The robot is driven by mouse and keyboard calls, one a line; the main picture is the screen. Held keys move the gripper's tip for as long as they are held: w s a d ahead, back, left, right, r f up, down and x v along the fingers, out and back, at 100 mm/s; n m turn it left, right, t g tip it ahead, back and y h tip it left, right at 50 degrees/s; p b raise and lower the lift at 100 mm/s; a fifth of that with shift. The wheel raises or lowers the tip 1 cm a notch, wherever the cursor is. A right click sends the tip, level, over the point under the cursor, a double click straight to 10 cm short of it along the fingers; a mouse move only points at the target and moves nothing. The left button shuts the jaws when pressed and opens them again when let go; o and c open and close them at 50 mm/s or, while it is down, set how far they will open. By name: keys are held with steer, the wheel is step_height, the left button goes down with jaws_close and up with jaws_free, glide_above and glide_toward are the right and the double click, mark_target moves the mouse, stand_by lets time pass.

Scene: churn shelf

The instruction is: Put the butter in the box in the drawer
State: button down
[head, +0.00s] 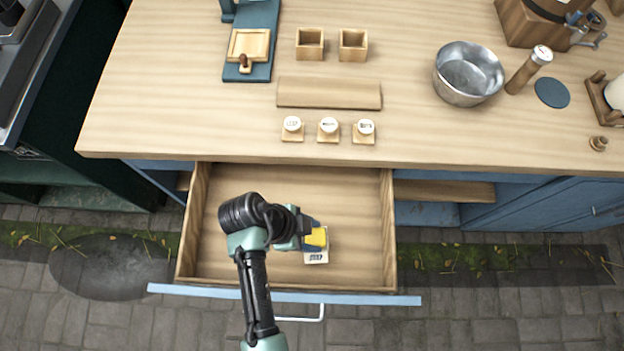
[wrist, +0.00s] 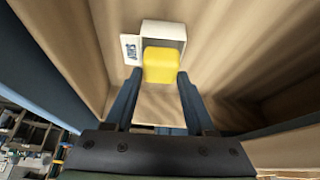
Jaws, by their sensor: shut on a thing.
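The drawer (head: 350,200) is pulled open below the counter. A small white box (head: 316,258) with dark lettering lies inside it, right of the drawer's middle. The yellow butter (head: 317,237) is between the fingers of my gripper (head: 312,228), over the box. In the wrist view the butter (wrist: 161,64) is between the two fingertips of my gripper (wrist: 158,82). The white box (wrist: 168,30) is right behind it and the butter overlaps its opening. How far the butter is inside the box, I cannot tell. My arm hides part of the drawer floor.
The drawer's wooden walls (head: 388,230) and blue front (head: 375,298) surround my gripper. On the counter (head: 210,120) stand a metal pot (head: 468,74), a wooden board (head: 329,93), three labelled stamps (head: 328,129) and two small wooden boxes (head: 353,45). The drawer's right side is clear.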

steer(key=shift+f+b, duration=0.9)
steer(key=shift+f, duration=0.3)
steer(key=shift+r, duration=0.1)
stand_by(0.4)
steer(key=shift+c, duration=0.8)
jaws_free()
steer(key=c, duration=0.4)
steer(key=shift+p+v, duration=3.35)
steer(key=shift+v, duration=0.95)
